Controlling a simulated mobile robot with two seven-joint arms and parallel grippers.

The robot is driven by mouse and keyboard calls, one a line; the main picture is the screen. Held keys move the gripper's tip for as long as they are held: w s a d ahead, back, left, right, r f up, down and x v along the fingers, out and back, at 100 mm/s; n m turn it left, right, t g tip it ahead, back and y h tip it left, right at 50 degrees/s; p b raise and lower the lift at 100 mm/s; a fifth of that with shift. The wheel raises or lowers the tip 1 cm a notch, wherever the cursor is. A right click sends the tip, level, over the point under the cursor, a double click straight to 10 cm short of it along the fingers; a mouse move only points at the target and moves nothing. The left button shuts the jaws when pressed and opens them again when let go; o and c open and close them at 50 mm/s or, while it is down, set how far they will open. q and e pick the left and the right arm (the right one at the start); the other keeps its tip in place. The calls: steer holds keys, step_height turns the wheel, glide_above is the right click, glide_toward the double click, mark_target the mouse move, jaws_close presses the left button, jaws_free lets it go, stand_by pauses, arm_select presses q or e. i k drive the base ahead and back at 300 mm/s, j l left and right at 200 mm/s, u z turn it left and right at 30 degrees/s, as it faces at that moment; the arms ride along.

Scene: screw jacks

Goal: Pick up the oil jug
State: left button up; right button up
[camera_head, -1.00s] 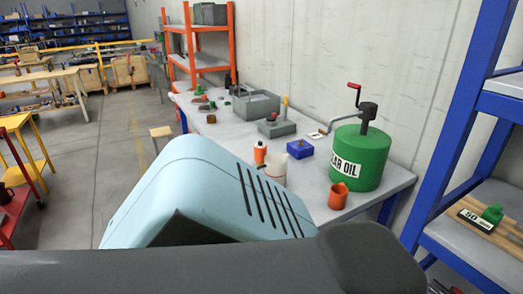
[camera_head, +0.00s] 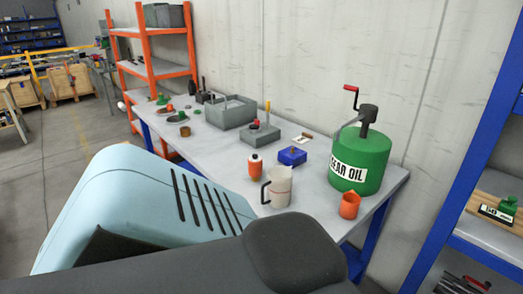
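A whitish jug (camera_head: 279,187) with a dark handle on its left side stands upright near the front edge of the grey workbench (camera_head: 218,146). I cannot tell for certain which vessel is the oil jug; the whitish one is the most jug-like. Neither of my grippers shows in the head view.
A grey bin (camera_head: 230,112) is farther left. A blue rack (camera_head: 485,150) stands right of the bench. My own body covers the lower left.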

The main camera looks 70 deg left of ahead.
mark_target(279, 185)
steer(key=k+j, duration=0.2)
steer(key=j, duration=0.15)
steer(key=k+j, duration=0.25)
steer(key=j, duration=0.15)
steer(key=k+j, duration=0.2)
steer(key=j, duration=0.15)
steer(key=k+j, duration=0.25)
steer(key=j, duration=0.1)
